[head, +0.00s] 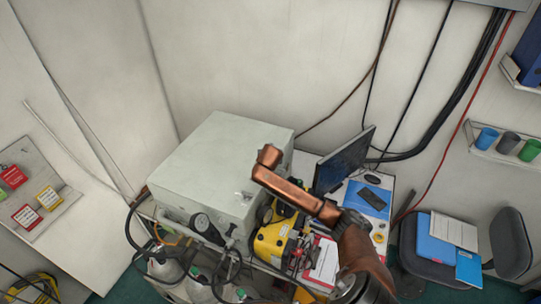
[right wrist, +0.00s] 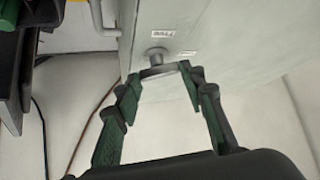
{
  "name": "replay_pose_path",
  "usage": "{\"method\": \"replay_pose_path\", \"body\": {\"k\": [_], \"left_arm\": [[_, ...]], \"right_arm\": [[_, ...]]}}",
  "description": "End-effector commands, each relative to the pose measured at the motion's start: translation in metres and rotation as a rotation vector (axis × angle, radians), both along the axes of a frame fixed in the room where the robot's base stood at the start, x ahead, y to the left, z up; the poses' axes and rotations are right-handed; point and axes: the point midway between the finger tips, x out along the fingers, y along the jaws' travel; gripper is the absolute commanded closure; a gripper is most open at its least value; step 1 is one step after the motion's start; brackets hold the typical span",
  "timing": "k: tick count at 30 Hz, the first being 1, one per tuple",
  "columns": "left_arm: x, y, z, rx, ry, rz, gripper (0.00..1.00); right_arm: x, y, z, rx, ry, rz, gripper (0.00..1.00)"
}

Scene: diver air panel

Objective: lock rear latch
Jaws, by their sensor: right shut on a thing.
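The rear latch (right wrist: 158,70) is a grey knob with a flat bar, on the pale side of the panel box in the right wrist view. My right gripper (right wrist: 160,77) has green-padded fingers on both sides of the bar and is shut on it. In the head view the panel box (head: 215,165) is a large pale grey case. My copper right arm reaches over to its right rear side. The right fingers and the latch are hidden there. My left gripper is in neither view.
Two small white labels (right wrist: 160,34) sit by the latch; I cannot read them. A pale bar handle (right wrist: 100,22) is on the box beside it. A monitor (head: 343,160) and yellow device (head: 272,240) stand close to my right arm. Hoses and gauges crowd the box's front.

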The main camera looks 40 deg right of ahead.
Motion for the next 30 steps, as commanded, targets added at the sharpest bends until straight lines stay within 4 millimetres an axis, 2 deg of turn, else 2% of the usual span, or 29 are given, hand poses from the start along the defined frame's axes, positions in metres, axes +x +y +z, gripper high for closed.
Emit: {"method": "replay_pose_path", "body": {"k": [6, 15, 30], "left_arm": [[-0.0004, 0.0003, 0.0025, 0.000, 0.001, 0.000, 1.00], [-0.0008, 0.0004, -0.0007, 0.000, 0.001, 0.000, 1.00], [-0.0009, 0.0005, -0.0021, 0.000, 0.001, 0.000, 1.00]], "right_arm": [[0.0040, 0.0050, -0.0011, 0.006, 0.001, -0.184, 0.87], [0.0057, 0.0057, -0.0020, 0.003, 0.002, -0.363, 0.87], [0.0063, 0.0046, -0.0009, 0.001, 0.001, -0.447, 0.87]]}}
